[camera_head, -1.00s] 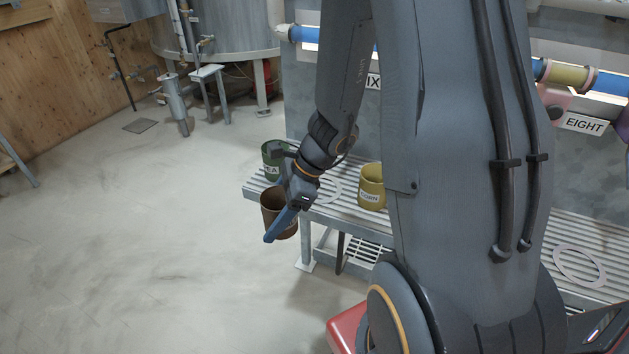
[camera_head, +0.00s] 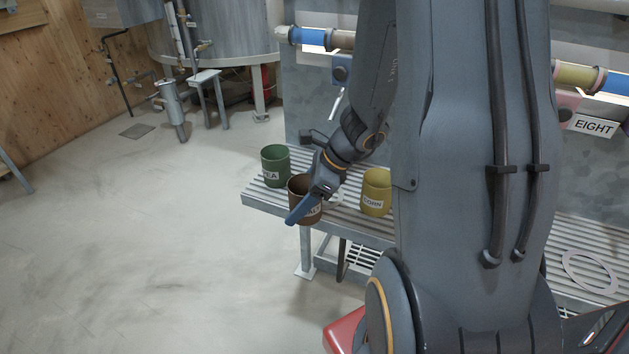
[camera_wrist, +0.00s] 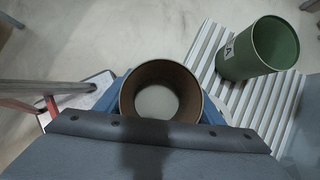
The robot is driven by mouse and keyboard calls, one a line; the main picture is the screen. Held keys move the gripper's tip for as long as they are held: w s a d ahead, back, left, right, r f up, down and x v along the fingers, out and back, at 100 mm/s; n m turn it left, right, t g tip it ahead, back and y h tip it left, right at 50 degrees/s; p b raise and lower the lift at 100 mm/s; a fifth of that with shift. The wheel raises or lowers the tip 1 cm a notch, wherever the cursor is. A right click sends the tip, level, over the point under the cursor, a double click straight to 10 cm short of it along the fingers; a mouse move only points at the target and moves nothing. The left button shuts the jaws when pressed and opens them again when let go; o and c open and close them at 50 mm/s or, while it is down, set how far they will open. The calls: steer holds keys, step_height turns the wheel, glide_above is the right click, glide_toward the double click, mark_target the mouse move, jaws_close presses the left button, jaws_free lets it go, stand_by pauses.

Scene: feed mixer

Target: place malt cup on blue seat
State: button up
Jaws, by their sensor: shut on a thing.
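The brown malt cup (camera_head: 298,189) is upright between the fingers of my gripper (camera_head: 309,201), at the front left edge of the slatted bench. My gripper is shut on it, and its blue fingers flank the cup's rim (camera_wrist: 124,97) in the wrist view. The fingers and wrist cover part of the cup and most of its label. I cannot tell whether the cup's bottom touches the bench. A blue seat cannot be made out in these frames; only blue pipe sections (camera_head: 312,37) show on the wall behind.
A green cup (camera_head: 275,160) stands on the bench (camera_head: 262,196) left of the malt cup, and a yellow corn cup (camera_head: 376,188) stands to its right. A pale ring (camera_head: 590,272) lies farther right on the bench. The floor at left is open.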

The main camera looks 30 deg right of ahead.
steer(key=w+d, duration=0.2)
steer(key=w+d+p, duration=0.1)
steer(key=d, duration=0.1)
steer(key=shift+w+d, duration=0.35)
steer(key=w+d+p, duration=0.2)
steer(key=d, duration=0.1)
steer(key=shift+w+d+f, duration=0.25)
steer(key=shift+w+f, duration=0.05)
steer(key=shift+f, duration=0.5)
steer(key=shift+f, duration=0.15)
steer(key=o, duration=1.1)
